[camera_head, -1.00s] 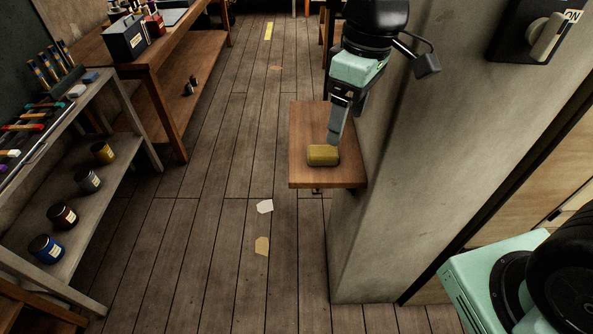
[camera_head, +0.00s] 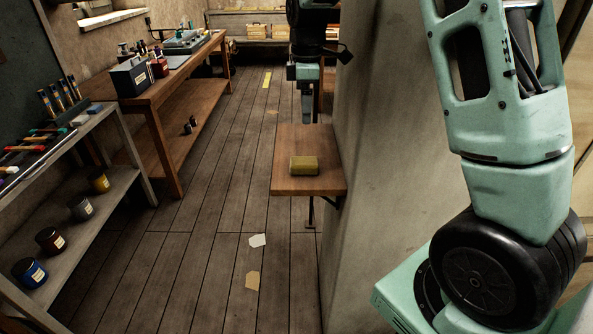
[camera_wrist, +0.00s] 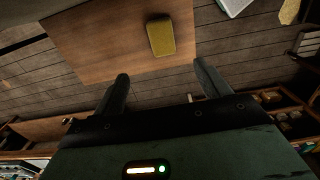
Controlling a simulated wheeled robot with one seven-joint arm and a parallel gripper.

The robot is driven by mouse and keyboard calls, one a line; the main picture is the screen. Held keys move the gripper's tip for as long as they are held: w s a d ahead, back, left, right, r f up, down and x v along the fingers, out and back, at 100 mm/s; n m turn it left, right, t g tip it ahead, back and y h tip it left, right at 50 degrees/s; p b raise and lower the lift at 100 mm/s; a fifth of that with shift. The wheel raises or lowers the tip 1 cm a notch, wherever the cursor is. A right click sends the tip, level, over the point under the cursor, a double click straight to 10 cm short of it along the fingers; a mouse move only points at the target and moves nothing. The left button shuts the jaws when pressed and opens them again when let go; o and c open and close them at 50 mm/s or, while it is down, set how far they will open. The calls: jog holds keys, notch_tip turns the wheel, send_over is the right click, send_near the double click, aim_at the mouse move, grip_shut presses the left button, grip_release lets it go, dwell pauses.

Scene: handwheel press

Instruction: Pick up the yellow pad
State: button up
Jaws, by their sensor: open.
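The yellow pad (camera_head: 304,165) is a small rounded block lying on a wooden wall shelf (camera_head: 290,186). In the wrist view the pad (camera_wrist: 161,37) lies on the shelf (camera_wrist: 90,45), beyond my fingertips and roughly between their lines. My gripper (camera_head: 306,118) is beyond the shelf's far edge in the head view, apart from the pad. In the wrist view my gripper (camera_wrist: 162,82) shows two fingers spread wide with nothing between them. Its fingertips are partly hard to make out in the head view.
A pillar (camera_head: 375,200) stands right beside the shelf. A workbench (camera_head: 170,75) and a rack with several jars (camera_head: 100,180) line the left. Paper scraps (camera_head: 257,240) lie on the open plank floor between.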

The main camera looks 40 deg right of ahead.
jog(key=p, duration=0.4)
send_over(304, 160)
notch_tip(304, 160, down, 11)
jog(key=shift+d+f, duration=0.1)
jog(key=shift+s+f+p, duration=0.1)
jog(key=shift+f+p, duration=1.1)
jog(key=shift+f, duration=1.55)
jog(key=c, duration=1)
